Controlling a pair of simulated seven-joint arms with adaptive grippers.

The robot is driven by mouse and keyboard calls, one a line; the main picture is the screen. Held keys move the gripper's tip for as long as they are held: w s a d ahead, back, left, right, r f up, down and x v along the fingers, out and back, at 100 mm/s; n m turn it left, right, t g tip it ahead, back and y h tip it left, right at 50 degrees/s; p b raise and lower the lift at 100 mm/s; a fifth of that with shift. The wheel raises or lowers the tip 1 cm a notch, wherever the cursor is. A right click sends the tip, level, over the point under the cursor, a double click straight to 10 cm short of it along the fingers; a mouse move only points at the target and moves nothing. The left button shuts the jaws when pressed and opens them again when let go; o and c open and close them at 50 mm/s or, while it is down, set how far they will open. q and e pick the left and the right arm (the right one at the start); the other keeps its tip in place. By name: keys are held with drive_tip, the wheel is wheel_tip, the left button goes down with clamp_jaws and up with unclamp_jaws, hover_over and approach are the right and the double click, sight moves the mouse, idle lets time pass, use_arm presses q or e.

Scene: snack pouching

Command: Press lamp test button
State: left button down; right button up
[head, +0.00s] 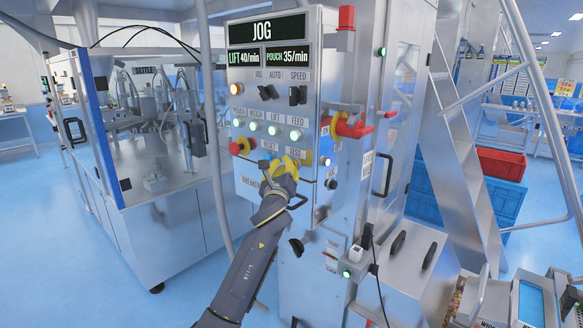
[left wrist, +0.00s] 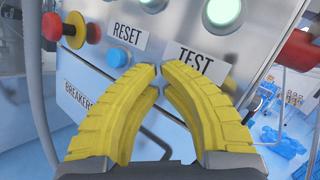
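The grey control panel (head: 262,95) faces me. In the left wrist view, a TEST label (left wrist: 194,61) is just behind my yellow fingers; no button under it shows, as the fingers cover that area. My left gripper (head: 283,164) is at the lower part of the panel, its fingertips (left wrist: 160,68) together and holding nothing visible. Whether the tips touch the panel, I cannot tell. A lit blue button (left wrist: 118,57) under the RESET label (left wrist: 128,35) sits just left of the fingertips. My right gripper is not in view.
A red knob (left wrist: 55,26) on a yellow base is left of RESET. Lit buttons (head: 273,130) form a row above. A glass-walled machine (head: 150,150) stands left; open blue floor (head: 50,240) lies below.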

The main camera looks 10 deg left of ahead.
use_arm(q)
drive_tip(key=shift+s+a, duration=0.1)
idle(0.4)
drive_tip(key=shift+s+a, duration=0.4)
drive_tip(key=shift+s, duration=0.25)
drive_tip(key=shift+s+a, duration=0.7)
drive_tip(key=shift+s, duration=0.35)
drive_tip(key=shift+s+a, duration=0.7)
drive_tip(key=shift+s, duration=0.35)
